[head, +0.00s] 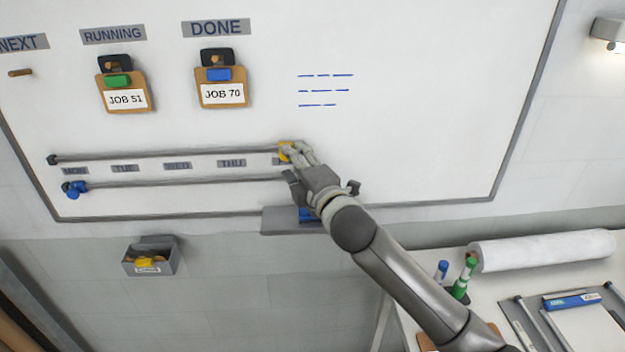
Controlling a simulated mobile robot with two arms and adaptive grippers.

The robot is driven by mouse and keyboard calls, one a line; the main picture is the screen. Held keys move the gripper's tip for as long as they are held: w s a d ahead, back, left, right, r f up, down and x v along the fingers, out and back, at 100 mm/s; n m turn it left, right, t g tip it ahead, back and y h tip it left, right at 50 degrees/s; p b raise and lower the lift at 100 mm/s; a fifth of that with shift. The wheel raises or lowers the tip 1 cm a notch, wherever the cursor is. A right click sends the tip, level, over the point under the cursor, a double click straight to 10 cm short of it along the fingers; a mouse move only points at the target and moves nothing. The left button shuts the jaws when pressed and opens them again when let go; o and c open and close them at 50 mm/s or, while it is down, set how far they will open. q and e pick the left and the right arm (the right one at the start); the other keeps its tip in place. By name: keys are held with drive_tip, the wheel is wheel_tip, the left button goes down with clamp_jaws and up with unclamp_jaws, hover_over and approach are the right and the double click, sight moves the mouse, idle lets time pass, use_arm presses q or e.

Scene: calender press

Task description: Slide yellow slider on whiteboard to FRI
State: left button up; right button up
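The yellow slider (285,152) is on the upper rail (170,155) of the whiteboard (420,110), near the rail's right end. It is right of the THU label (231,163); the FRI label cannot be read, as my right gripper and the slider cover that spot. My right gripper (291,151) is at the slider with its fingers close together around it, partly hiding it. The blue slider (75,188) is at the left end of the lower rail (190,181), below the MON label (75,171). My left gripper is not in view.
Clipboards JOB 51 (125,97) and JOB 70 (221,93) hang above the rails. A ledge (285,222) is under my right wrist. A small grey bin (150,258) is on the wall below. A table with a white roll (540,250) and markers is at lower right.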

drive_tip(key=v, duration=0.8)
drive_tip(key=shift+d, duration=0.25)
drive_tip(key=shift+s+f, duration=0.1)
